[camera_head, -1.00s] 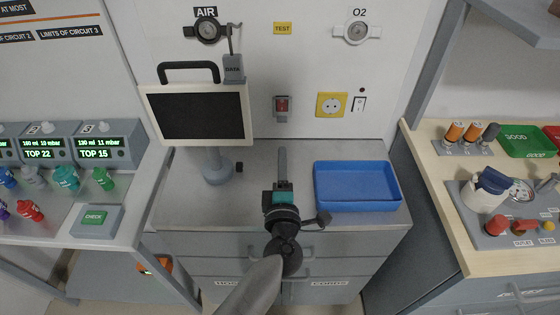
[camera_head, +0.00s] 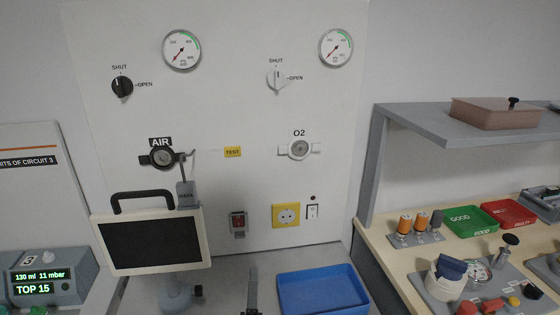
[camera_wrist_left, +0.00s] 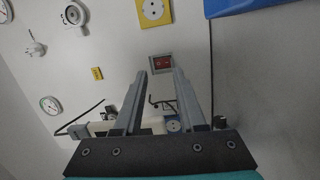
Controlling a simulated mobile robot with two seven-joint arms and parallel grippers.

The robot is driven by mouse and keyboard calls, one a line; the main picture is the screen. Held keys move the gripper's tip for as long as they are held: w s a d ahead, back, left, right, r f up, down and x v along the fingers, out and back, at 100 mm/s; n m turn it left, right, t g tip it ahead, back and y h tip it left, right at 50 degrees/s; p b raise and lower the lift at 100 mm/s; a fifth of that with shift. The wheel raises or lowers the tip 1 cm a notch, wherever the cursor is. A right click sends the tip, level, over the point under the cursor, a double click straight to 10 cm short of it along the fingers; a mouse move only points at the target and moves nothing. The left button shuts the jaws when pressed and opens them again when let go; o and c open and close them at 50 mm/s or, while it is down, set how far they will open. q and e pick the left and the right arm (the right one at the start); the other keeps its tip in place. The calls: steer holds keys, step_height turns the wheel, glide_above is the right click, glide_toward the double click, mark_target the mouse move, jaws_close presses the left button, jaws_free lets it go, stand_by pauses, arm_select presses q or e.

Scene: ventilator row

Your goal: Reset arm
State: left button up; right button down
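My left gripper (camera_head: 252,272) shows at the bottom of the head view, edge-on, in front of the grey counter and left of the blue tray (camera_head: 322,290). Most of it and its arm lie below the picture. In the left wrist view, the two grey fingers of my left gripper (camera_wrist_left: 159,72) stand apart with nothing between them. The red switch (camera_wrist_left: 161,63) on the wall panel shows beyond the gap, out of contact as far as I can tell. It also shows in the head view (camera_head: 238,222). My right gripper is in neither view.
A monitor (camera_head: 150,242) with a black handle stands left of the gripper. The wall panel carries a yellow socket (camera_head: 286,215), the AIR (camera_head: 162,158) and O2 (camera_head: 299,149) fittings, and gauges above. A shelf (camera_head: 465,130) and a side bench with parts stand at the right.

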arm_select(q)
steer(key=s+d+f+m+g+h, duration=0.3)
steer(key=s+d+m+g+h, duration=0.2)
steer(key=s+m+g+h, duration=0.8)
steer(key=s+a+f+m+g+y, duration=0.1)
steer(key=s+a+f+m+y, duration=0.15)
steer(key=s+a+y, duration=0.4)
steer(key=s+a+f+m+g+y, duration=0.1)
steer(key=s+a+f+m+y, duration=0.1)
steer(key=s+a+m+y, duration=0.45)
step_height(320, 180, down, 22)
steer(key=s+a+n+g+h, duration=0.1)
steer(key=s+a+n, duration=0.1)
steer(key=s+a+f+g, duration=0.1)
steer(key=s+a+f, duration=0.1)
steer(key=s+f, duration=1.2)
steer(key=shift+s+a+f+g, duration=0.2)
steer(key=shift+s+g, duration=0.1)
steer(key=shift+s, duration=0.45)
